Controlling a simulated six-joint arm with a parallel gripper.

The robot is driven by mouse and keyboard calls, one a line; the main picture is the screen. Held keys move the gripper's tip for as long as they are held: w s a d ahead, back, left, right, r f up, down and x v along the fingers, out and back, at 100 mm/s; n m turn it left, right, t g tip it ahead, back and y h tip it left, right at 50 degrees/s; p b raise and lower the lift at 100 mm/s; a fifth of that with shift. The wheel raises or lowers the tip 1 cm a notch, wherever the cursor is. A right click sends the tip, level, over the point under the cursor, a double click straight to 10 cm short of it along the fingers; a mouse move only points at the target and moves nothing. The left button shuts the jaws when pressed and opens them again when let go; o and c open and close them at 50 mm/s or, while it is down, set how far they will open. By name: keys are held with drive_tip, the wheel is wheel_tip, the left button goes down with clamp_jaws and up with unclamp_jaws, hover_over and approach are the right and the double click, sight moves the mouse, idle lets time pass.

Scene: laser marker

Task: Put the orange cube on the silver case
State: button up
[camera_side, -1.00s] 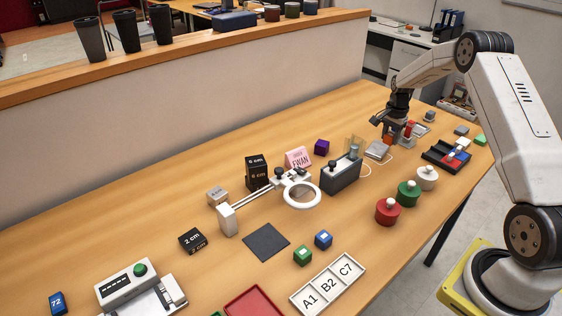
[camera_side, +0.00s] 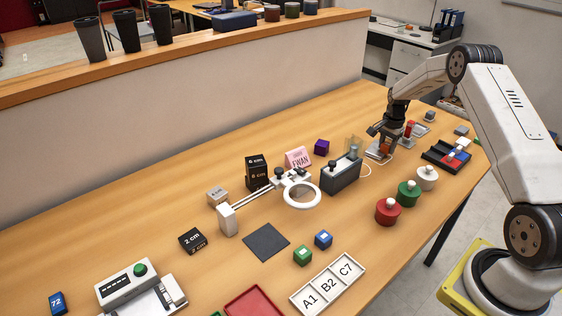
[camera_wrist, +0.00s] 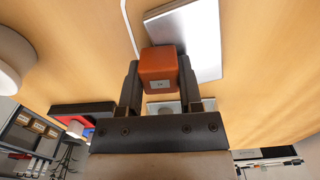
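The orange cube (camera_wrist: 159,70) sits between the two fingers of my gripper (camera_wrist: 158,75) in the wrist view, and the fingers are shut on it. In the side view the cube (camera_side: 385,149) hangs at the fingertips of my gripper (camera_side: 383,138), over or close beside the silver case. The silver case (camera_wrist: 202,38) is a flat, pale block lying just beyond and right of the cube in the wrist view, partly covered by the cube and a finger. In the side view the case (camera_side: 373,153) is mostly hidden by the gripper. I cannot tell whether cube and case touch.
A dark grey device (camera_side: 341,176) stands left of the gripper. A small device with a red top (camera_side: 409,129) is close behind it at right. White (camera_side: 427,178), green (camera_side: 408,194) and red (camera_side: 388,211) knobbed cylinders stand in front. A black tray (camera_side: 446,156) lies to the right.

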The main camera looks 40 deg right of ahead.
sight(387, 144)
drive_tip(key=o, duration=0.4)
drive_tip(key=shift+o, duration=0.2)
drive_tip(key=shift+r, duration=0.1)
wheel_tip(387, 144, up, 12)
idle(0.5)
idle(0.4)
drive_tip(key=s+a+r+n+t, duration=0.15)
drive_tip(key=a+n, duration=0.65)
drive_tip(key=a, duration=1.2)
drive_tip(key=s+a+n+t, duration=0.1)
drive_tip(key=s+a+n, duration=0.9)
drive_tip(key=s+a, duration=0.5)
drive_tip(key=shift+s+a+f, duration=0.2)
drive_tip(key=shift+a+f, duration=0.05)
drive_tip(key=shift+f, duration=0.15)
